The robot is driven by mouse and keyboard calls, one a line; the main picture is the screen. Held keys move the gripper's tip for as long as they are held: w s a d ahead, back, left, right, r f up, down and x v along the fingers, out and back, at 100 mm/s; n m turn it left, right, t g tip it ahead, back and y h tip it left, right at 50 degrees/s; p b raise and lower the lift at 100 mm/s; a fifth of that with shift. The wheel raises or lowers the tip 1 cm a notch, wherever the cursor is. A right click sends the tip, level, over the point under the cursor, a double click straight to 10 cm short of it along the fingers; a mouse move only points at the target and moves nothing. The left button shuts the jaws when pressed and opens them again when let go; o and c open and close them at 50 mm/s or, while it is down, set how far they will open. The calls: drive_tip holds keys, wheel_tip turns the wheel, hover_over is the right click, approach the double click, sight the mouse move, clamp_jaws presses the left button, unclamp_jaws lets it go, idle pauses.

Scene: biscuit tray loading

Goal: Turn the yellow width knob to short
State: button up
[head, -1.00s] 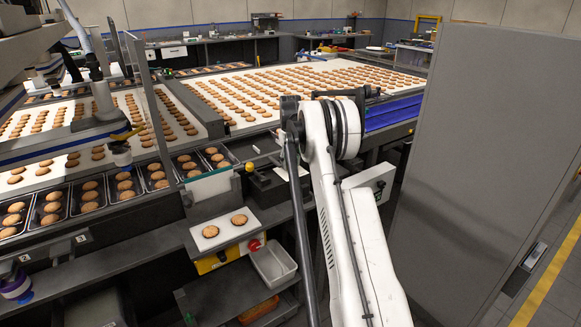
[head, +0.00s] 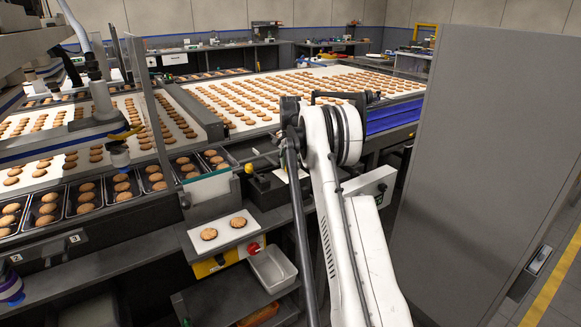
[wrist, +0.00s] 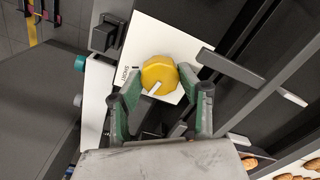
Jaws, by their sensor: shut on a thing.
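The round yellow width knob (wrist: 160,71) sits on a white plate (wrist: 152,38) in the wrist view. A pale pointer mark on the knob faces the bottom of the picture, slightly left. The word SHORT is printed on the plate, left of the knob. My gripper (wrist: 160,77) has one green-padded finger on each side of the knob and is shut on it. In the head view my arm hides the gripper, and I cannot make out the width knob there for sure.
A dark square block (wrist: 106,34) and a teal knob (wrist: 80,83) lie left of the plate in the wrist view. A dark bar (wrist: 232,68) stands close on the right. Biscuit trays (head: 84,196) and a sheet with two biscuits (head: 224,231) show in the head view.

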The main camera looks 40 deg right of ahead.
sight(290, 165)
drive_tip(key=m, duration=0.5)
drive_tip(key=shift+m+b, duration=0.3)
drive_tip(key=shift+b, duration=0.05)
drive_tip(key=m, duration=0.5)
idle(0.4)
drive_tip(key=o, duration=1.2)
drive_tip(key=shift+c, duration=0.2)
wheel_tip(290, 165, up, 12)
